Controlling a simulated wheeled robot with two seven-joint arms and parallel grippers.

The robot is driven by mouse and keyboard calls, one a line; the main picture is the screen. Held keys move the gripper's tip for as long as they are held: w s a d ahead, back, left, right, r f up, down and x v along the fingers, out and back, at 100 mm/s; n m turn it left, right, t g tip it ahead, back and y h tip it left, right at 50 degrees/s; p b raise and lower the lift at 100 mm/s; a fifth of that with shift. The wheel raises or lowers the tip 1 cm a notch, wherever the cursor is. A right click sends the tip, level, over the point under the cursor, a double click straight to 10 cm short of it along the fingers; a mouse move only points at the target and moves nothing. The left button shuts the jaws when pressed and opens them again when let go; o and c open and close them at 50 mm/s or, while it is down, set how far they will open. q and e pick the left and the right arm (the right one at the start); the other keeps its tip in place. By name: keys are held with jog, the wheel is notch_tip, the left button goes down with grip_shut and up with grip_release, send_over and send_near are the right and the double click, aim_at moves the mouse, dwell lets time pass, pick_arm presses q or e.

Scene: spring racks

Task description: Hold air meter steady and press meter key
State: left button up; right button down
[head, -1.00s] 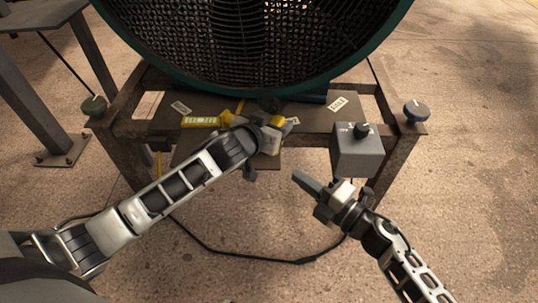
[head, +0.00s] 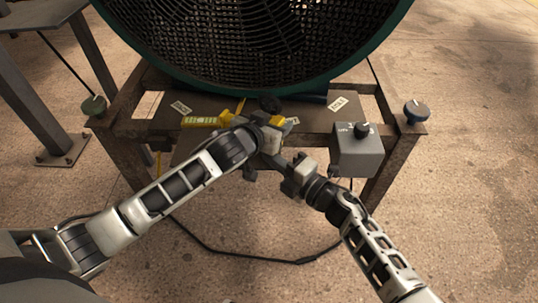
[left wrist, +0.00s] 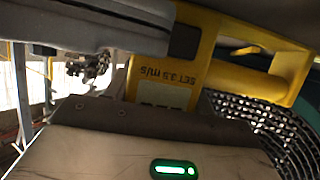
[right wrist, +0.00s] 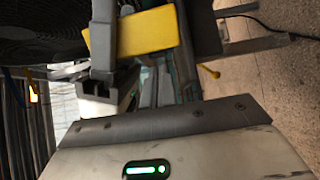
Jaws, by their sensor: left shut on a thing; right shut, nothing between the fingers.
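The yellow air meter (head: 277,121) is held in front of the fan, at the bench's front edge. In the left wrist view its yellow body (left wrist: 150,73) carries an upside-down label reading "SET 3.5 m/s". My left gripper (head: 268,138) is shut on the meter and hides much of it. My right gripper (head: 273,160) is shut and empty, its tips just below and close to the meter. In the right wrist view the yellow part of the meter (right wrist: 146,32) lies beside the fingers. The key cannot be made out, nor whether the right fingertips touch the meter.
The large green-rimmed fan (head: 250,35) stands on a rusty metal bench (head: 130,125). A grey control box (head: 358,157) with a black knob is close right of my right gripper. A dark cable (head: 240,257) crosses the floor.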

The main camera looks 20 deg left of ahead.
jog(key=shift+w+a, duration=0.25)
jog(key=shift+a, duration=0.35)
